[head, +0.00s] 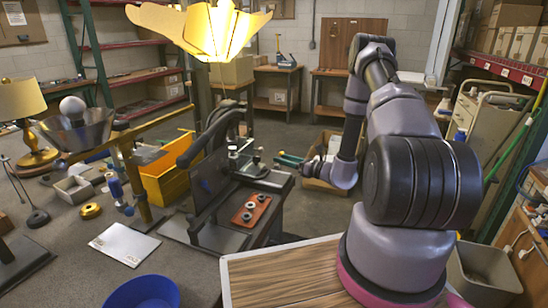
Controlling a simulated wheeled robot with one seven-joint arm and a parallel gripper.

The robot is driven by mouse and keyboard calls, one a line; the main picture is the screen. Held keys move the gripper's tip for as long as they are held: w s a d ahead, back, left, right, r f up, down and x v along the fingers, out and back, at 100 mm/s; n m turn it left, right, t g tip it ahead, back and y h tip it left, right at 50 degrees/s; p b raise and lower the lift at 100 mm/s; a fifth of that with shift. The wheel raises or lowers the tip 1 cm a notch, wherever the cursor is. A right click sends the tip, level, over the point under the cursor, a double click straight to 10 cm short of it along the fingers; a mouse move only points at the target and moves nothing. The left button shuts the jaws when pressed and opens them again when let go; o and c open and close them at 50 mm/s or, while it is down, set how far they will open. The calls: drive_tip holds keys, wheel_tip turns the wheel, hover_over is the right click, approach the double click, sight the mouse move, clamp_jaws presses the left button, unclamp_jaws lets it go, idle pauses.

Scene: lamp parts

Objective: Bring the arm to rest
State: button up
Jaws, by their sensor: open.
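My arm rises from its round base, bends over at the top and comes down to the wrist near the middle of the head view. My gripper (280,160) points left from the wrist, small in the picture, with its dark green fingers apart. I see nothing between them. It appears clear of the dark workbench (275,182) to its left, though the exact gap is hard to tell. No lamp part is in my gripper.
A lit lamp shade (205,30) hangs at the top. Open floor lies behind; a cart (485,125) stands right.

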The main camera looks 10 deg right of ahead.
drive_tip(key=shift+s+d, duration=0.5)
drive_tip(key=shift+s, duration=0.05)
drive_tip(key=shift+r, duration=0.1)
drive_tip(key=s+a+r+n+g, duration=0.4)
drive_tip(key=r+n, duration=0.1)
drive_tip(key=r, duration=0.3)
drive_tip(key=s+a+r+n+g+y, duration=0.1)
drive_tip(key=s+a+r+n+g, duration=0.3)
drive_tip(key=r, duration=0.3)
drive_tip(key=s+a+r+n+g, duration=0.35)
drive_tip(key=r+n, duration=0.25)
drive_tip(key=r, duration=0.2)
drive_tip(key=s+d+r+n+t+h, duration=0.2)
drive_tip(key=s+d+r+n+h, duration=0.2)
drive_tip(key=s+r, duration=0.4)
drive_tip(key=s+d+r+n+t+h, duration=0.3)
drive_tip(key=s+d+r+n+h, duration=0.2)
drive_tip(key=s, duration=0.6)
wheel_tip(320, 180, up, 3)
drive_tip(key=shift+s+r+n+h, duration=0.1)
drive_tip(key=shift+s+n+h, duration=0.25)
drive_tip(key=shift+n+h, duration=0.55)
